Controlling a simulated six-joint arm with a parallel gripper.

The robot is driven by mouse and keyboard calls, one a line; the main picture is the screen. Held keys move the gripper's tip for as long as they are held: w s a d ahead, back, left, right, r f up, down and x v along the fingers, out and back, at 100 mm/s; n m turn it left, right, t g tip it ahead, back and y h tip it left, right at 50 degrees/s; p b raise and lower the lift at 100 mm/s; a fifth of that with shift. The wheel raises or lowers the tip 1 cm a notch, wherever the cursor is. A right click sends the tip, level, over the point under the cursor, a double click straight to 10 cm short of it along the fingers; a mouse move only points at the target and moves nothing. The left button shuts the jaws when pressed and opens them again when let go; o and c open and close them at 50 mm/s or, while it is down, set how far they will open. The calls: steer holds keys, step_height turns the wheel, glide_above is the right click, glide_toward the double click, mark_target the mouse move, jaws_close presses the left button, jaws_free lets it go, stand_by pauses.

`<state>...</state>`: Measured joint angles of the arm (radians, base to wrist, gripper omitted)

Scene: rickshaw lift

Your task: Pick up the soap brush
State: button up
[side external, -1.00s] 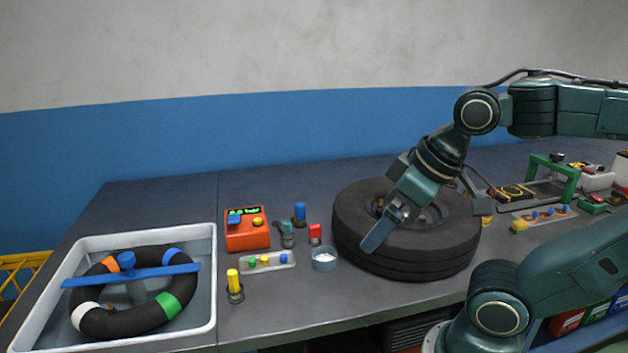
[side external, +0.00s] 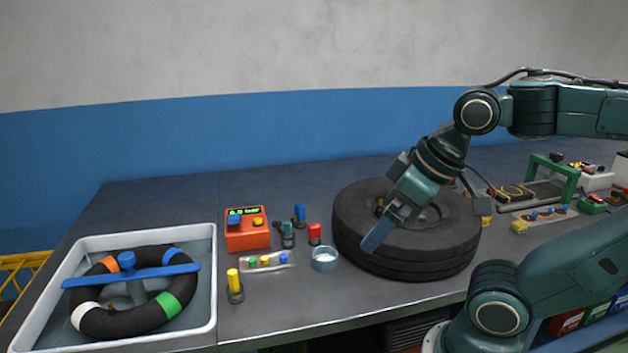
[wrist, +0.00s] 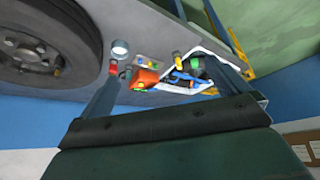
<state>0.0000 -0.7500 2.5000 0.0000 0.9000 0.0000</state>
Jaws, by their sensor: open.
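I cannot tell for sure which thing is the soap brush. A yellow-topped upright piece in a dark round holder (side external: 235,288) stands by the tray's right edge. A small cup (side external: 324,260) with pale contents sits left of the tire; it also shows in the wrist view (wrist: 121,48). Near it stand a red-topped piece (side external: 315,234), a dark teal-topped piece (side external: 288,236) and a blue-topped piece (side external: 300,212). My gripper (side external: 372,238) is open above the tire's left part, tilted down, apart from these small things.
A big black tire (side external: 430,262) lies below my gripper. An orange box with a display (side external: 247,240) and a small strip with coloured knobs (side external: 245,266) stand left. A white tray (side external: 213,270) holds a ring-shaped tube (side external: 150,317) under a blue bar (side external: 85,281). The front table strip is clear.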

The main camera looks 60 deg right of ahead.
steer(key=c, duration=1.1)
steer(key=shift+c, duration=0.2)
